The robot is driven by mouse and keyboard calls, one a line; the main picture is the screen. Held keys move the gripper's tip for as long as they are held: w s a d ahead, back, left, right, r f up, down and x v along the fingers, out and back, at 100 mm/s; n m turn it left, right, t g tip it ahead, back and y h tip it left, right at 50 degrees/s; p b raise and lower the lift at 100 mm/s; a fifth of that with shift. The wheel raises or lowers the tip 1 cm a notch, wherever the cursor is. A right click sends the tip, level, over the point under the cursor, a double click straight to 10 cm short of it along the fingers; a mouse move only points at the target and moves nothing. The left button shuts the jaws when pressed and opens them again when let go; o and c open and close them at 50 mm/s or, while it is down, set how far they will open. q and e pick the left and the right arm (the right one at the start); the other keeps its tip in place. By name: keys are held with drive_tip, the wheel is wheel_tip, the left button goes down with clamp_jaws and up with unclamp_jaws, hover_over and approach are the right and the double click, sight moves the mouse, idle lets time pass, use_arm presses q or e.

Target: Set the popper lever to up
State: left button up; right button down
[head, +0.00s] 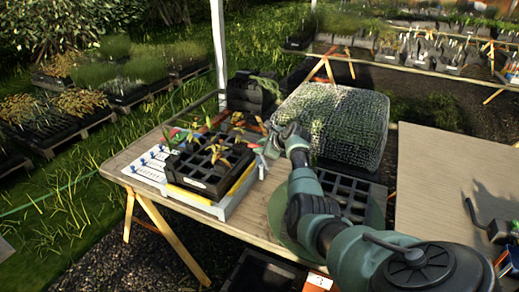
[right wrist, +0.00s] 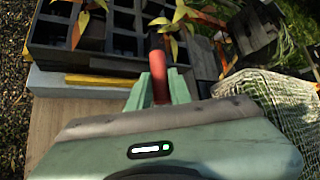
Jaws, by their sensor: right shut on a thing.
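The popper (head: 222,207) is a pale grey base with a yellow layer, and a black cell tray (head: 205,180) with small plants sits on it. My right gripper (head: 268,147) is at the popper's right side. In the right wrist view my right gripper (right wrist: 158,92) is shut on the red grip of the popper lever (right wrist: 158,70), which stands between the two green fingers. The lever's dark upper part runs up beside the tray. In the head view the lever is mostly hidden by the gripper. My left gripper is not in view.
A mesh-covered block of seedlings (head: 335,120) stands just behind and right of my right gripper. An empty black cell tray (head: 345,192) lies beside my forearm. A white sheet with blue pegs (head: 148,168) lies left of the popper. The wooden table's front (head: 245,228) has some bare room.

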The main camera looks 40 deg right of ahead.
drive_tip(key=shift+w+d+r, duration=0.1)
drive_tip(key=shift+d+r, duration=0.35)
drive_tip(key=shift+r, duration=0.2)
drive_tip(key=c, duration=1.4)
unclamp_jaws()
drive_tip(key=shift+o, duration=0.5)
drive_tip(key=shift+w+d+f, duration=0.1)
drive_tip(key=shift+w+f, duration=0.1)
drive_tip(key=shift+f, duration=0.15)
drive_tip(key=shift+s+f, duration=0.1)
drive_tip(key=shift+s, duration=0.1)
drive_tip(key=v, duration=0.7)
drive_tip(key=shift+s+r, duration=0.25)
drive_tip(key=shift+f, duration=0.1)
